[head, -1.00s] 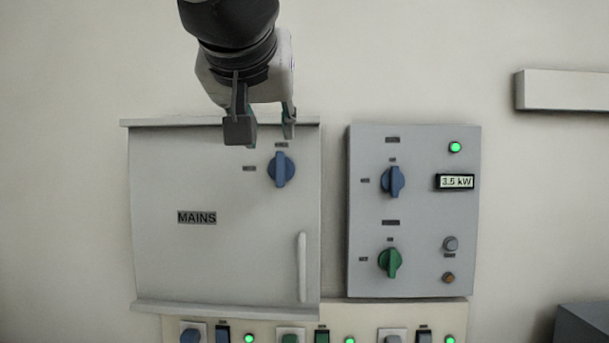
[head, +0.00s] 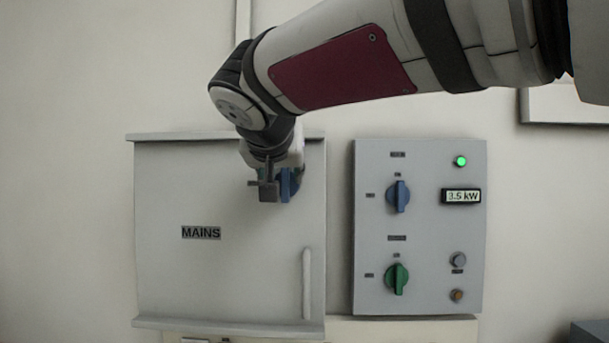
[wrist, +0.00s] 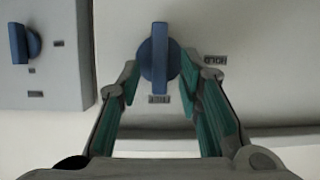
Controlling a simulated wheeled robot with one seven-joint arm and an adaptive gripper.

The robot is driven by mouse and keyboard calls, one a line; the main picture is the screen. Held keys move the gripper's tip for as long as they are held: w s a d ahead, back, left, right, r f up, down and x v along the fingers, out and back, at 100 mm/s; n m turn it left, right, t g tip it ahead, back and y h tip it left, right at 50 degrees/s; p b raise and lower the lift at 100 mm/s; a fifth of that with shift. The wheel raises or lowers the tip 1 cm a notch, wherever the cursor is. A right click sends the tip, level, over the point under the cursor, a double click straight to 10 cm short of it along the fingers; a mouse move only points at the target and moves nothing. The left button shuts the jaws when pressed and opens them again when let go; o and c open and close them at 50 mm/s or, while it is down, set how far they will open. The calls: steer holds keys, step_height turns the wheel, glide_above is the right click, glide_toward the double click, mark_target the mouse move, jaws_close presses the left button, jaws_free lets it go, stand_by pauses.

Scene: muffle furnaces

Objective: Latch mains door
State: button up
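The grey mains door (head: 220,280), labelled MAINS, is on the wall at left in the head view and looks closed. A blue knob (head: 287,184) is at its upper right, partly hidden by my gripper (head: 277,188). In the wrist view the knob (wrist: 160,57) has its grip bar in line with the HIGH-side mark below it, and another label is beside it. My gripper (wrist: 160,68) is open, its fingertips on either side of the knob with small gaps showing. A pale vertical handle (head: 307,283) is at the door's lower right.
A grey control panel (head: 428,230) is right of the door, with a blue knob (head: 398,196), a green knob (head: 396,279), a green lamp and a 3.5 kW display (head: 461,196). A ledge (head: 225,329) runs below the door. Wall at left is clear.

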steer(key=shift+w, duration=0.15)
steer(key=shift+c, duration=0.4)
jaws_close()
